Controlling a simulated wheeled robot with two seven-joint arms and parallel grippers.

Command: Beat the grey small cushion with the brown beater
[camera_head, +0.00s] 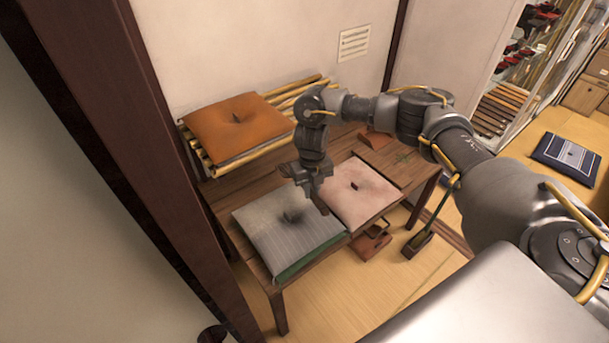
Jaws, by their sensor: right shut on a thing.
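The grey small cushion (268,222) lies flat on the left front part of a low wooden table. It has pale stripes, a green side and a dark tuft in its middle. My right gripper (312,190) reaches in from the right and points down above the gap between the grey cushion and a pink cushion. It is shut on a slim brown thing (321,207), seemingly the brown beater. Only a short piece of it shows below the jaws, close to the grey cushion's right edge. I cannot tell whether it touches the cushion. My left gripper is not in view.
The pink cushion (372,190) lies right of the grey one on the table (253,265). An orange cushion (215,125) rests on bamboo poles behind. A green-handled tool (418,243) and a wooden box (373,243) stand beside the table. A dark wooden post (150,150) rises at left.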

